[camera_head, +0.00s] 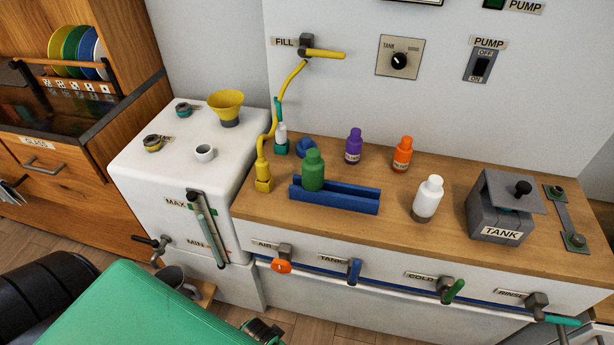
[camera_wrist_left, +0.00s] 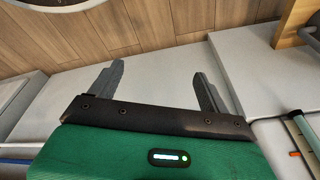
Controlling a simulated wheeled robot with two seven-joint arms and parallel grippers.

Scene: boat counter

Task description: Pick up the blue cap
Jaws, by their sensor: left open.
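The green bottle stands in a blue tray (camera_head: 355,198). In the left wrist view my left gripper (camera_wrist_left: 158,82) has its two dark fingers spread apart with nothing between them. White panels and the wooden floor lie beyond the fingers. The head view shows my green left arm at the lower left, low in front of the counter and well away from the cap. My right gripper is not in view.
A yellow hose (camera_head: 287,88) and a teal-based bottle (camera_head: 281,139) stand left of the cap. Purple (camera_head: 354,146), orange (camera_head: 402,154) and white (camera_head: 428,198) bottles stand to the right. A grey tank box (camera_head: 493,216) is farther right. Valve handles stick out along the counter front.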

